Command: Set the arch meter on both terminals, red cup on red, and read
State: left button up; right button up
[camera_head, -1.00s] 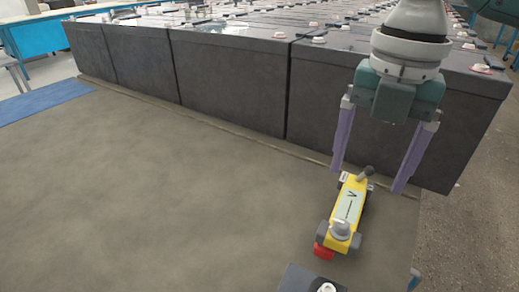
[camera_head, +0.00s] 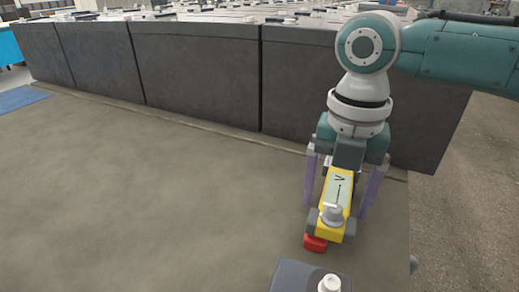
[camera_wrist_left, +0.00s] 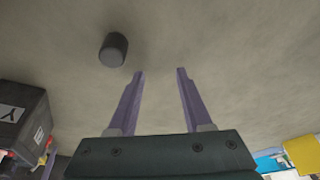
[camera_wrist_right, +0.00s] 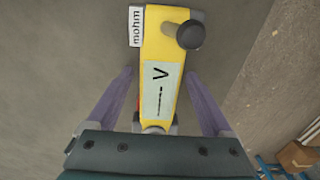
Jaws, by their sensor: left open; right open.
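The arch meter (camera_head: 338,192) is yellow with a pale display and lies on the grey surface right of centre in the head view. Its red cup (camera_head: 315,243) is at the near end. In the right wrist view the meter (camera_wrist_right: 160,45) shows a "V" display and a dark round knob (camera_wrist_right: 190,34) at its far end. My right gripper (camera_head: 336,210) is open, with one finger on each side of the meter; contact cannot be told. My left gripper (camera_wrist_left: 160,71) is open and empty over the grey surface, out of the head view.
A row of dark batteries (camera_head: 200,75) stands behind the grey surface. A dark box with a pale post (camera_head: 329,284) is at the near edge. The left wrist view shows a dark cylinder (camera_wrist_left: 113,48) and a dark box (camera_wrist_left: 18,118).

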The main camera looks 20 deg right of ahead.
jog(key=shift+f, duration=0.2)
dwell(0.6)
grip_shut()
dwell(0.6)
jog(key=shift+w, duration=0.1)
